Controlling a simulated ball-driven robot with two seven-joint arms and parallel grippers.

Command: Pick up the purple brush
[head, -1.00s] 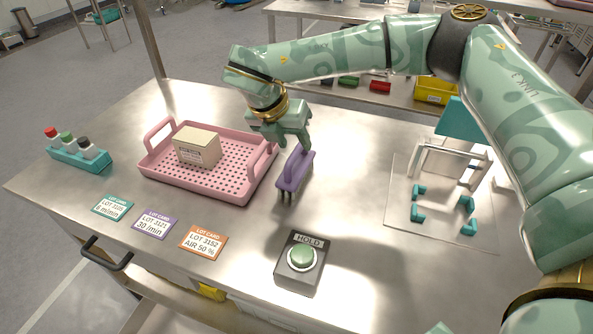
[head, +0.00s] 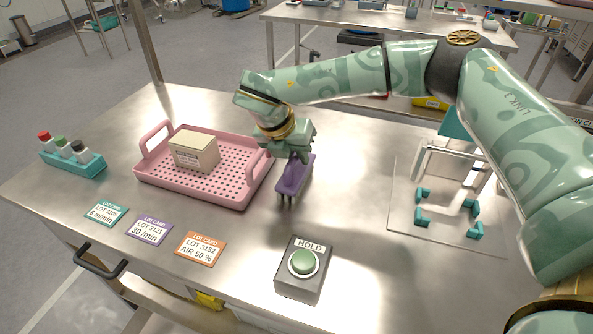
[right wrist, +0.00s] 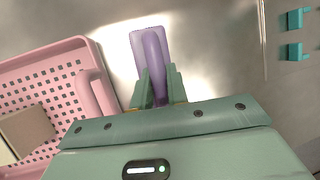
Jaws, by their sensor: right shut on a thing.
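The purple brush (head: 294,180) is at the middle of the steel table, just right of the pink tray. My right gripper (head: 296,158) comes down on it from above and is shut on its upper part. In the right wrist view the brush (right wrist: 151,50) sits between the two green fingers (right wrist: 157,85), its far end sticking out beyond them. I cannot tell whether the brush is clear of the table. My left gripper does not show.
The pink perforated tray (head: 222,203) holds a cardboard box (head: 194,151). A HOLD button box (head: 302,266) stands at the front. Lot cards (head: 149,229) and a teal rack of bottles (head: 75,166) lie left. A clear plate with teal corner pieces (head: 446,232) is at right.

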